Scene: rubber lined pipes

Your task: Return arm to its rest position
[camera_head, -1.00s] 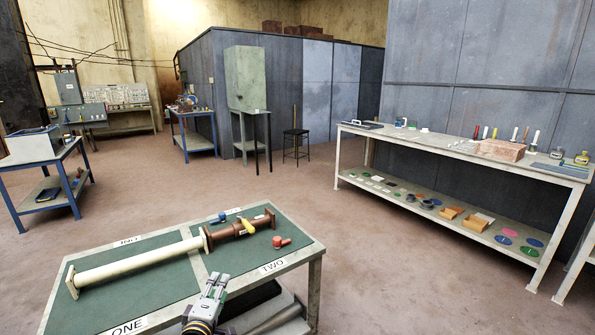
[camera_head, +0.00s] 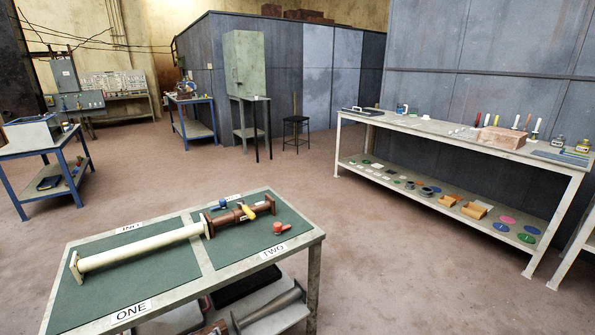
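Neither of my grippers shows in the head view now. A cream pipe (camera_head: 140,248) with flanged ends lies across the green-topped table (camera_head: 150,289) from the left section marked ONE. A brown pipe piece (camera_head: 228,221) with a yellow-handled part (camera_head: 247,211) lies at its right end, seemingly against its flange. A small red-handled part (camera_head: 281,227) lies apart on the right section marked TWO. A blue-topped part (camera_head: 222,203) is behind the brown piece.
A grey pipe-like piece (camera_head: 268,307) lies on the table's lower shelf. A long workbench (camera_head: 470,144) with tools and coloured discs stands at right. A blue-legged cart (camera_head: 47,169) is at left, a stool (camera_head: 296,133) at the back. The floor between is clear.

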